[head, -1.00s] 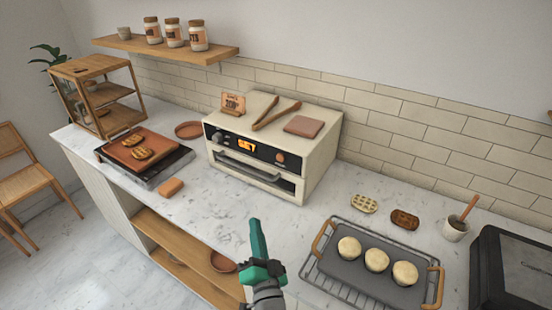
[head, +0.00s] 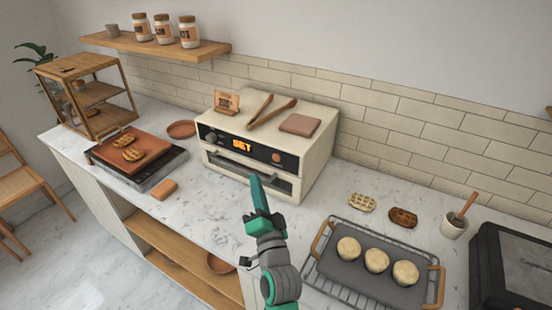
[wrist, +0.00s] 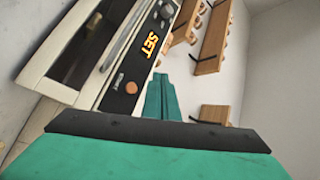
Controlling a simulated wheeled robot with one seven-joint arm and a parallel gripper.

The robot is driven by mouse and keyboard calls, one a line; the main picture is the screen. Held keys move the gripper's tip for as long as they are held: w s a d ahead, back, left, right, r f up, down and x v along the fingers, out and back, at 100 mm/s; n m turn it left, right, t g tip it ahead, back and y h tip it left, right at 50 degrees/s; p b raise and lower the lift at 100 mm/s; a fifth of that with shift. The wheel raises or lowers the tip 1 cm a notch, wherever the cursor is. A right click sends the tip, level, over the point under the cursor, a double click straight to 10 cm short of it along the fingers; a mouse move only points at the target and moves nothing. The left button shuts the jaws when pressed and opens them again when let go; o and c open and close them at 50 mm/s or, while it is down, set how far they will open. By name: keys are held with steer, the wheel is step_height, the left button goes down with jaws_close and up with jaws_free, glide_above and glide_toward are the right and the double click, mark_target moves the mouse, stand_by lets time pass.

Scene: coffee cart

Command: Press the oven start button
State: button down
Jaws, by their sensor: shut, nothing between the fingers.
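The cream oven (head: 318,158) stands on the counter against the tiled wall, its door shut. Its black front panel has a lit orange "SET" display (head: 242,146) and, to the right of it, a round orange-brown start button (head: 276,157). The button also shows in the wrist view (wrist: 131,88), with a small label beside it. My gripper (head: 254,178) is shut and empty, in front of the oven door handle in the head view, below and left of the button. In the wrist view the shut fingertips (wrist: 160,80) appear right of the button; contact is not visible.
Tongs (head: 272,112), a small sign and a brown pad lie on the oven. A wire rack (head: 330,280) with a tray of round dough pieces is at right. A griddle (head: 150,172) with waffles is at left. The counter between is mostly clear.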

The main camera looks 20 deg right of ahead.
mark_target(276, 158)
steer(key=w+d, duration=0.4)
steer(key=d, duration=0.2)
steer(key=shift+w, duration=0.3)
steer(key=shift+w, duration=0.1)
steer(key=shift+s+d, duration=0.15)
steer(key=shift+s, duration=0.05)
steer(key=shift+w+a, duration=0.1)
steer(key=shift+a, duration=0.1)
stand_by(0.7)
steer(key=shift+w+d, duration=0.1)
steer(key=shift+d, duration=0.15)
stand_by(0.6)
steer(key=shift+w+d, duration=0.15)
steer(key=shift+d, duration=0.05)
steer(key=shift+w+d, duration=0.25)
steer(key=shift+d, duration=0.05)
stand_by(0.8)
steer(key=shift+a, duration=0.1)
steer(key=shift+s+a, duration=0.5)
steer(key=shift+a, duration=0.05)
